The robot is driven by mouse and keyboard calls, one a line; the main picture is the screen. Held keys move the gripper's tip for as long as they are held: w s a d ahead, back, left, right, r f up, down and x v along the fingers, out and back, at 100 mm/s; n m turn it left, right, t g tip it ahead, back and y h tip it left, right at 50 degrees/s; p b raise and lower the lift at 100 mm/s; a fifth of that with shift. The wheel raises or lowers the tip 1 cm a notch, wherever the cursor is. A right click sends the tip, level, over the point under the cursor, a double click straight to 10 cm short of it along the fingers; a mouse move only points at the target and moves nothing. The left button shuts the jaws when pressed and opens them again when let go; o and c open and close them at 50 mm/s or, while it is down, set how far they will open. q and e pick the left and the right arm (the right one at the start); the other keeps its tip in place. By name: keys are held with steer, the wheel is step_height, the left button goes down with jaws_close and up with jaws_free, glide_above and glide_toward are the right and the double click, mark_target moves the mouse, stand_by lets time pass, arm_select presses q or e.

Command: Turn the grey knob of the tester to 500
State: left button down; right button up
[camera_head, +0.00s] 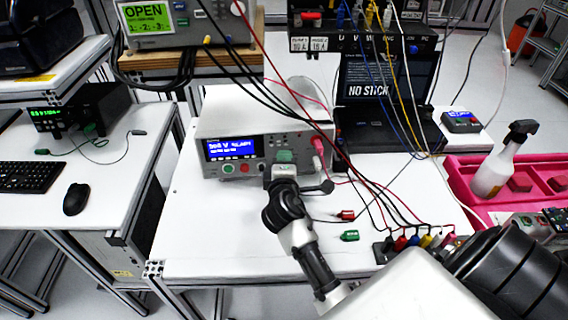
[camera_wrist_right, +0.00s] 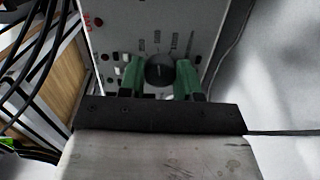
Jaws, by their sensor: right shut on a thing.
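The tester (camera_head: 218,130) is a light grey box with a lit blue display (camera_head: 232,147), standing on the white table. The display's text is too blurred to read surely. My right gripper (camera_head: 285,160) is at the right part of its front panel. In the right wrist view its two green fingers (camera_wrist_right: 160,78) stand on either side of the dark grey round knob (camera_wrist_right: 159,70) and are shut on it. A small light mark shows on the knob. The scale marks around it are too blurred to read. In the head view the gripper hides the knob. My left gripper is not in view.
Red and black cables (camera_head: 345,165) hang in front of the tester's right side down to several coloured plugs (camera_head: 415,242). A green clip (camera_head: 349,236) and a red clip (camera_head: 345,214) lie on the table (camera_head: 220,225). A laptop (camera_head: 385,95) stands behind right. The table's front left is clear.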

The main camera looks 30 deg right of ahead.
stand_by(0.3)
steer(key=o, duration=0.9)
steer(key=b+v, duration=0.1)
steer(key=v, duration=1)
steer(key=shift+d+b, duration=0.1)
steer(key=shift+b, duration=0.25)
steer(key=shift+f, duration=0.1)
